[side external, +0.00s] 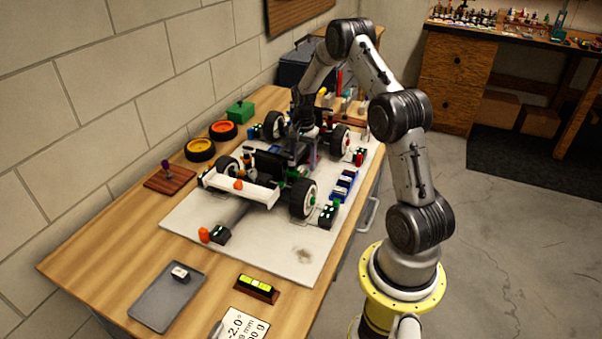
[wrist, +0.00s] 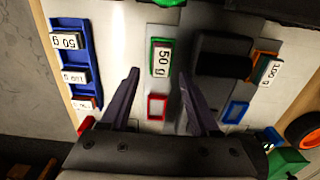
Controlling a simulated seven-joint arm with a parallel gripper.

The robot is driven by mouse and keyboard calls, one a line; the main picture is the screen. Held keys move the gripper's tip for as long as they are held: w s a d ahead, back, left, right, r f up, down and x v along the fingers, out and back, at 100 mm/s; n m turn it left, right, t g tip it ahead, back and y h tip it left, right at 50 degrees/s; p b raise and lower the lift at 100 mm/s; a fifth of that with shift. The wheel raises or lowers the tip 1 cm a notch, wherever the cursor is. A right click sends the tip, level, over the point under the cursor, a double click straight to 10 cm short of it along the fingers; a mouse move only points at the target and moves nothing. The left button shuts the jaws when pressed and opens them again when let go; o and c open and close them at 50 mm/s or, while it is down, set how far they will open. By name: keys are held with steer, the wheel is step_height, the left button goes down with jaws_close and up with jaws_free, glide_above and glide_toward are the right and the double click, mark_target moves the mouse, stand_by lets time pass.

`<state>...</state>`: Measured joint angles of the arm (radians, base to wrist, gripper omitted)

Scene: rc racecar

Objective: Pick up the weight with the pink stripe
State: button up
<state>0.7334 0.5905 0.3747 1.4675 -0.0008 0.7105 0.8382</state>
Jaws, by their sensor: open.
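I cannot make out a pink stripe clearly on any weight. In the wrist view, a 50 g weight with green edges (wrist: 161,58) lies just beyond the gap between my fingers. More labelled weights, one marked 50 g (wrist: 66,41), sit in a blue tray (wrist: 92,66) at the left. A 100 g weight (wrist: 269,71) is at the right beside an orange piece. My gripper (wrist: 159,80) is open, with nothing between its dark fingers. In the side view my gripper is over the far part of the racecar (side external: 260,160), its fingertips mostly hidden.
The racecar stands on a white board (side external: 290,255) with weights around it. A red frame (wrist: 157,107) and a blue frame (wrist: 236,110) lie near my fingers. A grey tray (side external: 150,300) holds one small weight (side external: 181,272). Loose wheels (side external: 200,149) lie by the wall.

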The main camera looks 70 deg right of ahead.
steer(key=shift+f, duration=0.35)
steer(key=shift+c, duration=0.3)
jaws_close()
steer(key=shift+r, duration=0.1)
